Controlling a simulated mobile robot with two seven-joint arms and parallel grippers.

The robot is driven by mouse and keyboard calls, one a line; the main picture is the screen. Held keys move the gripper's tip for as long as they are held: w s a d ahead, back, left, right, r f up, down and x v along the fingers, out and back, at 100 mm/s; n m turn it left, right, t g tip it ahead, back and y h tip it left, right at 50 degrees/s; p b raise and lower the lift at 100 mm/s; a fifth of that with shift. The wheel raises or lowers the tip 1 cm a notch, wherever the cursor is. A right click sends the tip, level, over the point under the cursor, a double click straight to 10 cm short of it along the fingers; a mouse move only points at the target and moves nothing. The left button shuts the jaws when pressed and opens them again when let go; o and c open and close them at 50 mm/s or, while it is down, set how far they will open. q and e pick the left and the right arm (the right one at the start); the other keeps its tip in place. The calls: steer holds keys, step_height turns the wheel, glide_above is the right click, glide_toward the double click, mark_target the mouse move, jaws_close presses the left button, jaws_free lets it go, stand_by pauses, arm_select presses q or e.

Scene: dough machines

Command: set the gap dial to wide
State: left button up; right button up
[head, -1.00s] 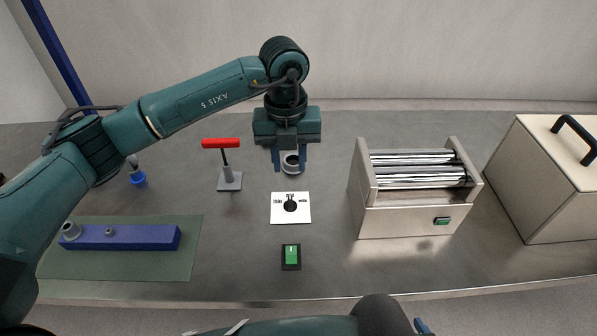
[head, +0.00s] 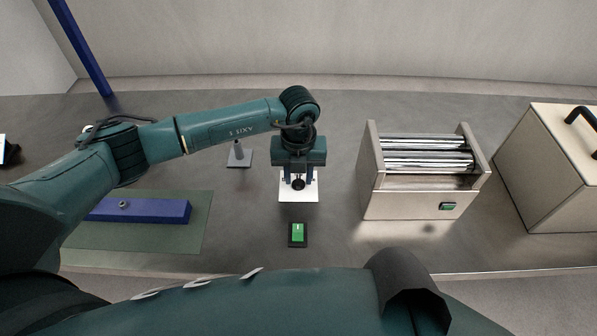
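The gap dial is a black round knob (head: 298,184) on a white plate (head: 299,197) that lies on the grey worktop. My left gripper (head: 298,178) points down over the plate's far part. Its two fingers are apart, one on each side of the knob, with a small gap showing on both sides. The gripper hides the plate's far edge and its labels, so I cannot read the dial's setting. My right arm crosses the bottom of the head view; its gripper is out of view.
A green rocker switch (head: 298,234) sits nearer than the plate. A steel roller machine (head: 410,205) stands right of it, with a cream box (head: 545,180) farther right. A blue bar (head: 150,211) lies on a green mat (head: 140,234) at left. A grey stand base (head: 239,154) shows behind my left arm.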

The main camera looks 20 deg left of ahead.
arm_select(q)
steer(key=shift+f, duration=0.15)
steer(key=shift+c, duration=0.2)
jaws_close()
